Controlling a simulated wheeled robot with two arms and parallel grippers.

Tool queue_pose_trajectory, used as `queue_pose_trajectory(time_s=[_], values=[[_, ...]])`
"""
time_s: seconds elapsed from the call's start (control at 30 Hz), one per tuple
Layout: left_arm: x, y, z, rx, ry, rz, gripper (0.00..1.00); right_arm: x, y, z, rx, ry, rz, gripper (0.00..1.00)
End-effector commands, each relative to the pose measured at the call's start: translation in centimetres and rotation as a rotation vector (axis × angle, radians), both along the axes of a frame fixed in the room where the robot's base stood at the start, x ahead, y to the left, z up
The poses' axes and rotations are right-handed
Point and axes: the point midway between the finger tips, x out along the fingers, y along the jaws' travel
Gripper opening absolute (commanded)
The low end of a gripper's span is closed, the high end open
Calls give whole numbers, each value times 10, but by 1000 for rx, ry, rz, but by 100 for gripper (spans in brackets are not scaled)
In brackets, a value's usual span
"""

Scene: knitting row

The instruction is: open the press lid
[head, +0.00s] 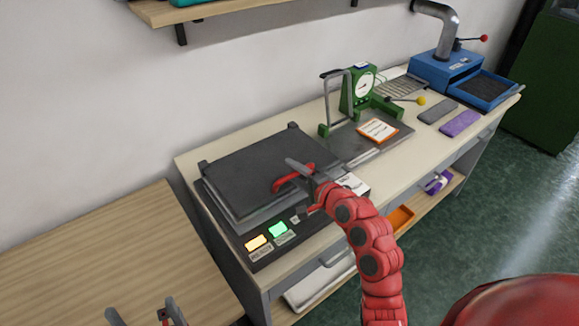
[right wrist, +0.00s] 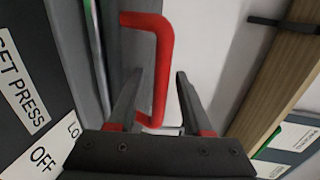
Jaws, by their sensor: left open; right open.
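The press (head: 285,247) stands at the left end of the workbench, with its flat dark lid (head: 262,160) lying down on its base. A red handle (head: 284,181) sticks out at the lid's front edge; it also shows as a red bar in the right wrist view (right wrist: 160,70). My right gripper (head: 298,172) is at the handle. In the right wrist view its two fingers (right wrist: 157,90) are spread, one on each side of the handle's bar, with a gap visible. My left gripper (head: 145,316) is open and empty at the bottom left edge, away from the press.
Lit yellow (head: 256,242) and green (head: 278,230) buttons sit on the press front. A green dial device (head: 358,90) and an orange-edged card (head: 378,130) are to the right, with a blue machine (head: 442,70) farther off. A wooden table (head: 110,250) is at left.

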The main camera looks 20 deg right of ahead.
Motion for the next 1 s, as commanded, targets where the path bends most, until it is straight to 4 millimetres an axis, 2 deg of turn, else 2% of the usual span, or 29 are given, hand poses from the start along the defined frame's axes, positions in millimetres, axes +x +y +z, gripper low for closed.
queue_pose_trajectory(time_s=[0.2,0.53,0.8,1.0], values=[[0,0,4,0,0,0,100,18,7,-4,1,0,1,50],[0,0,4,0,0,0,100,21,7,-5,0,-1,-1,50],[0,0,4,0,0,0,100,21,7,-5,0,0,-1,1],[0,0,4,0,0,0,100,21,7,-5,0,0,-1,0]])
